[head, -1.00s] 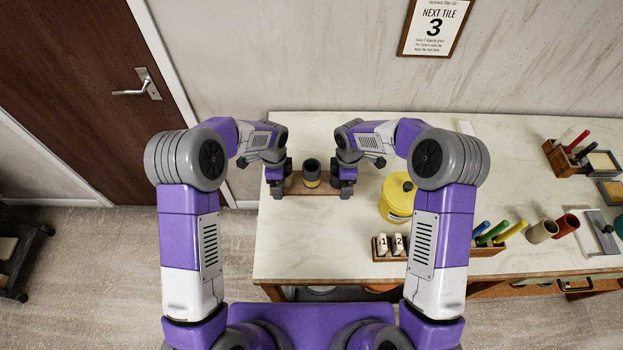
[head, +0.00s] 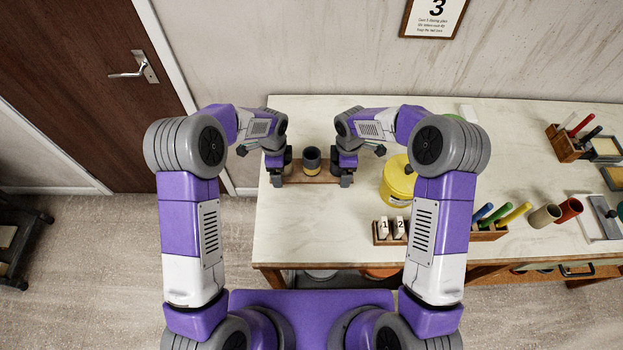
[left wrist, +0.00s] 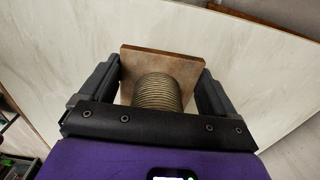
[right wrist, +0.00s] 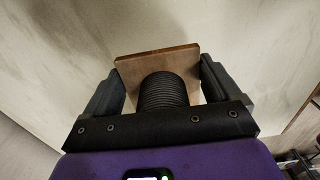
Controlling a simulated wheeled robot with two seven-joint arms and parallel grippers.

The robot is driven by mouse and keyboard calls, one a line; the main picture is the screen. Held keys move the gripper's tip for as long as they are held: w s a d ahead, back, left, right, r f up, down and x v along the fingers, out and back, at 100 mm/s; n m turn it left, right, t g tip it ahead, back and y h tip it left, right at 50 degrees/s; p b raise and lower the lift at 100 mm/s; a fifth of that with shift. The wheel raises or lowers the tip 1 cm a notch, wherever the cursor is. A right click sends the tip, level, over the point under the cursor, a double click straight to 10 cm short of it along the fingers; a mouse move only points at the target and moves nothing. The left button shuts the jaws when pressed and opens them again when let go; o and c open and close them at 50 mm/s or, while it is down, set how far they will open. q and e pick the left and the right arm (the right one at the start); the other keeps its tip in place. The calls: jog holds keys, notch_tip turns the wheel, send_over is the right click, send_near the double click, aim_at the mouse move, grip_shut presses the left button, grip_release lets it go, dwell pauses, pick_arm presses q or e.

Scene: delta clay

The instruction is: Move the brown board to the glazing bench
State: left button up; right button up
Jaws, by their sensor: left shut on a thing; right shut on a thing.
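The brown board (head: 312,177) is held level between my two grippers over the left part of the pale-topped table. A dark cup with a tan band (head: 311,162) stands upright on its middle. My left gripper (head: 277,178) is shut on the board's left end, and my right gripper (head: 346,178) on its right end. The board also shows between the fingers in the left wrist view (left wrist: 140,63) and the right wrist view (right wrist: 180,60), each with a ribbed cylinder in front. I cannot tell the board's height above the table. No bench is identifiable as the glazing bench.
A brown door (head: 85,90) stands left. A dark wheeled frame (head: 20,240) is at far left.

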pick_arm(q)
jog(key=shift+f+b, duration=1.3)
jog(key=shift+f, duration=0.1)
pick_arm(e)
jog(key=shift+f, duration=1.4)
pick_arm(q)
jog(key=o, duration=0.9)
jog(key=shift+r, duration=0.1)
pick_arm(e)
jog(key=o, duration=0.9)
jog(key=shift+r, duration=0.1)
pick_arm(q)
jog(key=shift+o, duration=0.2)
pick_arm(e)
jog(key=shift+o, duration=0.2)
pick_arm(q)
jog(key=shift+r, duration=0.15)
notch_tip(320, 180, up, 12)
jog(key=shift+f, duration=0.2)
jog(key=shift+r, duration=0.1)
pick_arm(e)
jog(key=shift+r, duration=0.25)
notch_tip(320, 180, up, 12)
jog(key=shift+f, duration=0.2)
pick_arm(q)
jog(key=shift+s, duration=0.1)
pick_arm(e)
jog(key=shift+s, duration=0.1)
